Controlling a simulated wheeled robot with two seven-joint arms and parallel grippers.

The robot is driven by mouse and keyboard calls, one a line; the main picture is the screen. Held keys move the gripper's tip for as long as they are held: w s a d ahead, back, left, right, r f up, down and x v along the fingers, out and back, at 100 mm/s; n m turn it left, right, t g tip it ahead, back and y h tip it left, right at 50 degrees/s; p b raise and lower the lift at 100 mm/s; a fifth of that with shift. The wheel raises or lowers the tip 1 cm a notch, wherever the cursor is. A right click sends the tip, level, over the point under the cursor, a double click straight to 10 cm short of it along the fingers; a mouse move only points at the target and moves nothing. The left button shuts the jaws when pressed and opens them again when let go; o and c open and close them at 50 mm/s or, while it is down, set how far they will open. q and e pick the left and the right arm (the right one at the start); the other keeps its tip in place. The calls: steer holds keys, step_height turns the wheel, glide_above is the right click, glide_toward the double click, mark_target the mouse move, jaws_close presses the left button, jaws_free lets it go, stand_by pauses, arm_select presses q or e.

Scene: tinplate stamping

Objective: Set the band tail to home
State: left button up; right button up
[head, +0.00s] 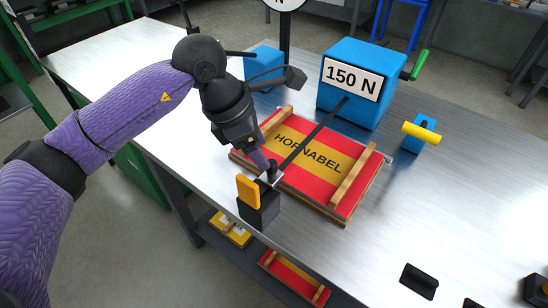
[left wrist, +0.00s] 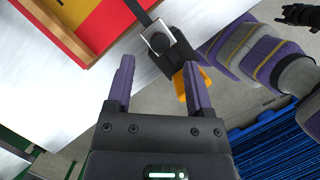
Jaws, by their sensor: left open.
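A dark band (head: 318,130) runs from the blue 150 N box (head: 345,82) across the red and yellow HORNABEL panel (head: 345,158) to a black block (head: 260,208) with a metal plate and an orange-yellow lever (head: 248,191). In the left wrist view the band (left wrist: 139,12) meets the metal plate on the block (left wrist: 172,48), and the lever (left wrist: 181,88) shows partly behind a finger. My left gripper (head: 268,165) is open beside the block; its fingers (left wrist: 158,65) have nothing between them. A black shape at the wrist view's top right may be my right gripper (left wrist: 298,15); its jaws are unclear.
Wooden bars edge the panel. A blue stand with a yellow roller (head: 421,133) is to the right, and another blue box (head: 264,66) is behind the arm. The 150 N box has a green handle (head: 419,65). Bare steel table (head: 445,195) lies at the right.

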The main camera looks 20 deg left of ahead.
mark_target(267, 176)
arm_select(q)
steer(key=b+x, duration=0.1)
steer(key=x, duration=0.4)
steer(key=shift+d+f, duration=0.1)
steer(key=shift+f, duration=0.05)
steer(key=shift+c, duration=0.5)
steer(key=c, duration=0.7)
jaws_close()
arm_select(e)
steer(key=shift+s+d+f, duration=0.2)
steer(key=shift+f, duration=0.15)
steer(key=shift+s+d+f, duration=0.15)
steer(key=shift+f, duration=0.2)
steer(key=shift+d, duration=0.1)
